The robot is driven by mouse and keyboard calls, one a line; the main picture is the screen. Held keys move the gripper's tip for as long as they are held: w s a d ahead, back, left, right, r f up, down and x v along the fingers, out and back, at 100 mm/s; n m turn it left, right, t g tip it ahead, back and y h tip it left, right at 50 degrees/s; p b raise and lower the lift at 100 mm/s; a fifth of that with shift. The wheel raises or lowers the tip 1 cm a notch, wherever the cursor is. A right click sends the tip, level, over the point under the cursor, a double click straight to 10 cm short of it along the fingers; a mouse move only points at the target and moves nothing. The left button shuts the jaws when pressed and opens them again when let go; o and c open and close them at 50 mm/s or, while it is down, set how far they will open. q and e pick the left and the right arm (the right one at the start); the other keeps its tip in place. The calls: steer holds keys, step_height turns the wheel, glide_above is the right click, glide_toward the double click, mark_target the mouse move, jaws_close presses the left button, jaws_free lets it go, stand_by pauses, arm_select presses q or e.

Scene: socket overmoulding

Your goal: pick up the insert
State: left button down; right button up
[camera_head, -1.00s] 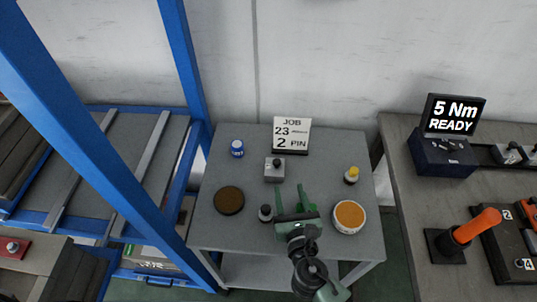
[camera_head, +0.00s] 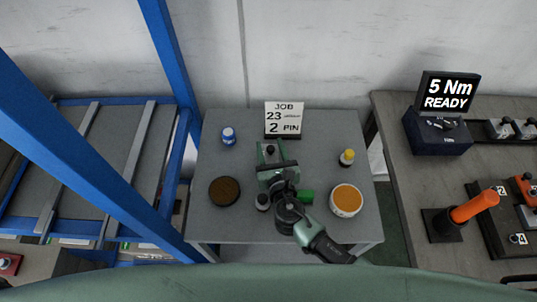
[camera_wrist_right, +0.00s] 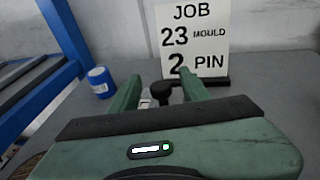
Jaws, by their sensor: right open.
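A small grey block with a black knob (camera_head: 270,149), which looks like the insert, stands on the grey table (camera_head: 330,130) in front of the job sign. My right gripper (camera_head: 272,151) is open, with its green fingers on either side of the block and knob. In the right wrist view the black knob (camera_wrist_right: 161,90) shows between the two fingers (camera_wrist_right: 160,80). The gripper body hides the lower part of the block, and I cannot tell whether the fingers touch it. My left gripper is not in view.
On the table are a job sign (camera_head: 284,118), a blue-and-white pot (camera_head: 228,136), a yellow-topped bottle (camera_head: 347,157), a dark round dish (camera_head: 224,191), an orange-filled tub (camera_head: 346,200), a small dark-topped jar (camera_head: 262,201) and a green item (camera_head: 307,196). A blue frame (camera_head: 176,70) rises at the left.

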jaws_close()
stand_by(1.4)
steer(key=shift+r, duration=0.1)
